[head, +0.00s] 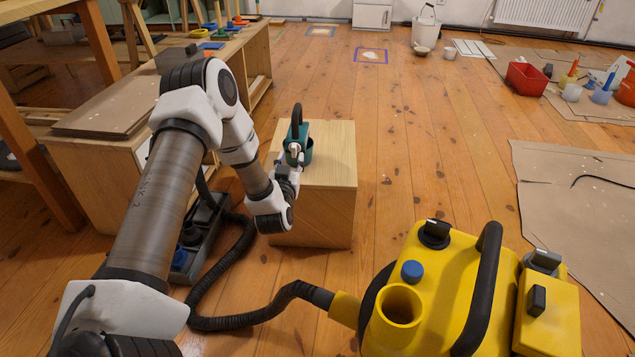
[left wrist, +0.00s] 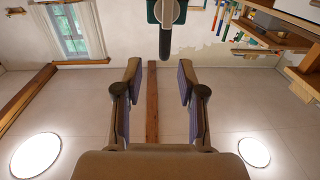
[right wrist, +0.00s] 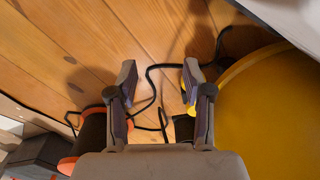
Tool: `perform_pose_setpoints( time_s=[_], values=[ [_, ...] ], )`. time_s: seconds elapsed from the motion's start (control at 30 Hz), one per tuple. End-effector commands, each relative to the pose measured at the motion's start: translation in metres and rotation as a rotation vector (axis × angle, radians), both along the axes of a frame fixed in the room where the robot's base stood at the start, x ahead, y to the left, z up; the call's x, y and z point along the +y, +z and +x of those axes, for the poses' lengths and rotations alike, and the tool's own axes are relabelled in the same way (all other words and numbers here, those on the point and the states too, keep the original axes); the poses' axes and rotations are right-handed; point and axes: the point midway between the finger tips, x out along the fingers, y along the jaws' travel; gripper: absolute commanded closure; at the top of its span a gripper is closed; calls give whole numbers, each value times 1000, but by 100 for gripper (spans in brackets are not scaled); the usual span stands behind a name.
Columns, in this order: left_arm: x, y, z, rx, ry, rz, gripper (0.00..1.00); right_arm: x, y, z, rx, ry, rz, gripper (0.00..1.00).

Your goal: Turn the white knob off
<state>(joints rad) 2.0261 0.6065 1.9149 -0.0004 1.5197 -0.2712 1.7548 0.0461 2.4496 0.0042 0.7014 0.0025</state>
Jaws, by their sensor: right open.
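My right gripper (right wrist: 157,80) is open and empty above the floor, outside the head view.
A yellow vacuum (head: 445,290) with a black hose (head: 235,317) stands at front right; its body (right wrist: 270,110) is beside my right gripper. The wooden block (head: 330,208) supports the device. A low cabinet (head: 105,165) is left. The middle floor is mostly clear.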

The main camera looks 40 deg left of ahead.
Motion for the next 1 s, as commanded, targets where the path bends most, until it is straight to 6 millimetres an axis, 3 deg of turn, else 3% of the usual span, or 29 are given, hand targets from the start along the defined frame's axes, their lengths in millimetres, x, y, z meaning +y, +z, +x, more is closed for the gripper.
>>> perform_pose_setpoints(
  time_s=[0.03,0.1,0.27,0.7,0.97,1.0],
  values=[
    [4,-25,-1,-9,9,-5,60,0,-29,0,-1,0,0,50],
    [7,-30,-1,-17,15,-8,60,0,-37,1,-2,0,0,50],
    [9,-28,5,-23,14,-9,60,0,-41,1,-3,0,0,50],
    [46,-28,63,-22,13,-9,60,-1,-81,11,-29,11,-5,50],
    [47,-25,66,-20,12,-9,60,-1,-79,12,-32,12,-6,50],
    [48,-25,66,-20,12,-9,75,-1,-79,12,-32,12,-6,50]
  ],
)
